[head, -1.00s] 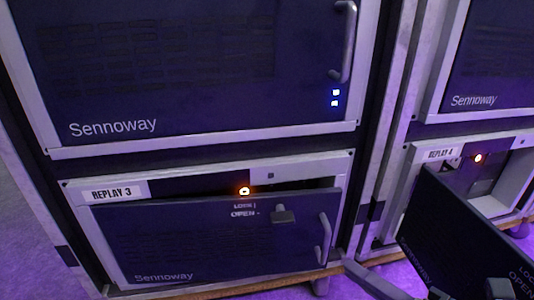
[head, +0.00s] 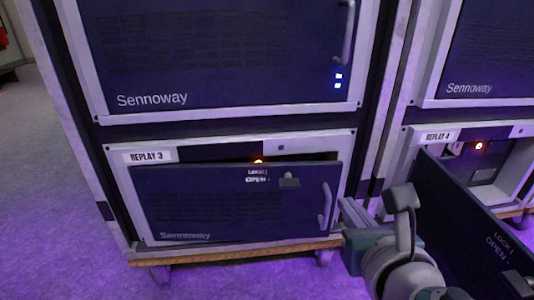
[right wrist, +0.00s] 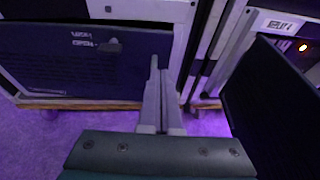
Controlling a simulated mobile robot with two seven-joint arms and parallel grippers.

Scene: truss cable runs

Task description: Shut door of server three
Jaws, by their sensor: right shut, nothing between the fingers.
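The door of server three (head: 235,205) is a dark blue panel marked LOCK and OPEN under the REPLAY 3 label (head: 148,156). It stands slightly ajar, with a dark gap along its top edge. It has a grey latch knob (head: 289,181) and a grey handle (head: 325,205) on its right side. The door also shows at the left in the right wrist view (right wrist: 85,65). My right gripper (head: 347,212) is shut and empty, just right of the door's handle side; its closed fingers show in the right wrist view (right wrist: 158,75). I cannot tell whether they touch the door. My left gripper is out of view.
The REPLAY 4 unit's door (head: 465,215) hangs wide open to the right, close to my right arm. A closed Sennoway unit (head: 225,60) sits above server three. The rack stands on a wooden base with casters. Purple-lit carpet (head: 50,200) is free at left.

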